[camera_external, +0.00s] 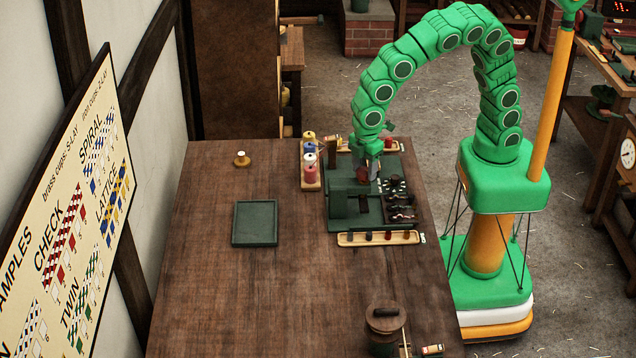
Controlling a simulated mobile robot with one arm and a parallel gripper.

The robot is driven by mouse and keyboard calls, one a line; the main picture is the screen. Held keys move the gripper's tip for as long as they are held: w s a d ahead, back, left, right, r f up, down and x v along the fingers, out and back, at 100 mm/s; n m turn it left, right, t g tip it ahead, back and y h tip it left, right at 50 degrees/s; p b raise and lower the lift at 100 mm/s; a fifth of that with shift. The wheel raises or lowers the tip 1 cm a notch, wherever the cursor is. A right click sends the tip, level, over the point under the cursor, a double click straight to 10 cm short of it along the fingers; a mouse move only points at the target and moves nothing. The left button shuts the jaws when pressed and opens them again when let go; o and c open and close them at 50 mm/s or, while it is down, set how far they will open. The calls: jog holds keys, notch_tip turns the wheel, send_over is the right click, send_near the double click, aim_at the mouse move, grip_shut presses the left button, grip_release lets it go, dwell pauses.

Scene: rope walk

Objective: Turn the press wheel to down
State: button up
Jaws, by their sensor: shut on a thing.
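The green press (345,203) stands on the right part of the wooden table. My green arm arches over from the right, and my gripper (371,172) points down at the top of the press. It is shut on the press wheel, which is small here and mostly hidden behind the gripper. A bit of red and grey shows at the grip. I cannot tell from this view which way the wheel is turned.
A rack of coloured spools (310,165) stands left of the press. A green tray (255,223) and a wooden pot (385,320) are on the table (215,290). The left front is clear.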

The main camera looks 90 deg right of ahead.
jog(key=m, duration=0.7)
jog(key=shift+m, duration=0.4)
jog(key=m, duration=0.3)
jog(key=shift+m, duration=0.3)
jog(key=m, duration=0.4)
jog(key=shift+m, duration=0.3)
jog(key=m, duration=1.2)
jog(key=shift+m, duration=0.3)
